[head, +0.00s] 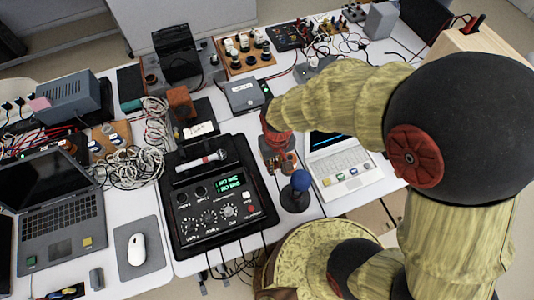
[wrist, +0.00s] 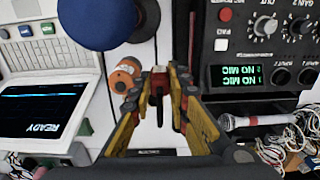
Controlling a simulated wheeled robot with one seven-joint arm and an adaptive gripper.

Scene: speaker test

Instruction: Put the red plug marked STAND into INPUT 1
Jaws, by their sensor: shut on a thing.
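My gripper (wrist: 159,82) is shut on a small red and dark piece, apparently the red plug (wrist: 158,88). Its fingers hide most of it, and no STAND marking is readable. In the head view my gripper (head: 278,150) is right of the black mixer box (head: 246,226), apart from it. The box also shows at the right of the wrist view (wrist: 205,45). Two dark round sockets (wrist: 283,76) sit beside its green display (wrist: 235,75), which reads NO MIC on both lines.
A blue ball-topped stand (head: 300,181) is close to my gripper, and an orange-and-grey cylinder (wrist: 126,74) lies beside its fingers. A microphone (head: 203,160) lies behind the mixer's panel. A white laptop (head: 347,172) is to the right. Tangled cables (head: 134,165) lie left.

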